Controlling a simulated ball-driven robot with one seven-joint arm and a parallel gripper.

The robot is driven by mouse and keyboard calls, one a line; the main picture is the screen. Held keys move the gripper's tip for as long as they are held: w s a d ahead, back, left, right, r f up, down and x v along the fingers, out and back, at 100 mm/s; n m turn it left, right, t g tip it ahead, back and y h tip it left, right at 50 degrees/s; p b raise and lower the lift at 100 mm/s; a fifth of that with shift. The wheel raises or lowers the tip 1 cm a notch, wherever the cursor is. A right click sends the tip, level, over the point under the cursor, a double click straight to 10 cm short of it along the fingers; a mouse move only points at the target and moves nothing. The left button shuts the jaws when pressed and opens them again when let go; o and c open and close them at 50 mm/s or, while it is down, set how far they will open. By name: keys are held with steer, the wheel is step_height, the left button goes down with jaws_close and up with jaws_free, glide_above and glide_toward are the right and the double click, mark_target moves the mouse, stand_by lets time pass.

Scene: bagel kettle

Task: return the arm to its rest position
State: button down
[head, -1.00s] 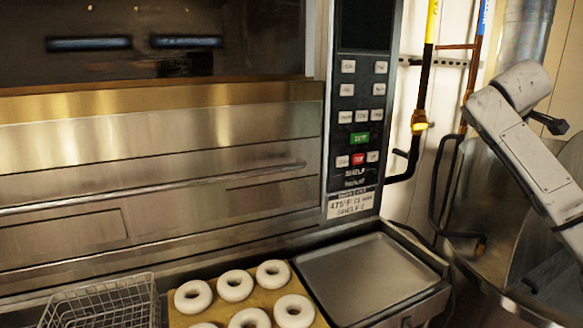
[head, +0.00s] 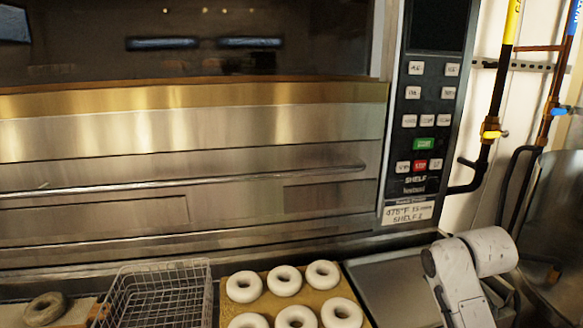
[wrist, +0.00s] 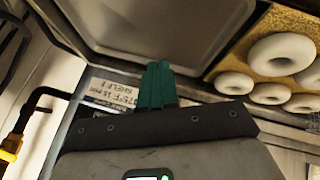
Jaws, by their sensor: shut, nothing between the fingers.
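My arm (head: 462,278) shows at the lower right of the head view as a pale, scuffed link in front of the metal tray. My gripper is outside the head view. In the wrist view my gripper (wrist: 160,70) shows teal fingers pressed together, with nothing between them. It points toward the grey metal tray (wrist: 160,25); I cannot tell how far above it the fingertips are.
White bagels (head: 284,281) lie on a tan board (head: 232,311) left of the metal tray (head: 385,285). A wire basket (head: 160,300) and a darker bagel (head: 45,308) are farther left. The oven control panel (head: 424,120) and pipes (head: 493,100) stand behind.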

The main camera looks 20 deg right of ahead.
steer(key=s+a+f+m+g+y, duration=0.1)
steer(key=s+a+f+y, duration=0.1)
steer(key=s+a+f, duration=0.8)
steer(key=s+a+f+m+g, duration=0.1)
steer(key=s+a+f, duration=0.2)
steer(key=s, duration=0.5)
steer(key=s+a+f+g, duration=0.2)
steer(key=s+f, duration=0.2)
steer(key=s, duration=0.4)
steer(key=s+a+f+m+g, duration=0.1)
steer(key=s+a+f, duration=0.2)
steer(key=s, duration=0.6)
steer(key=shift+a+f+m, duration=0.3)
steer(key=shift+a+f, duration=0.05)
steer(key=shift+f, duration=0.25)
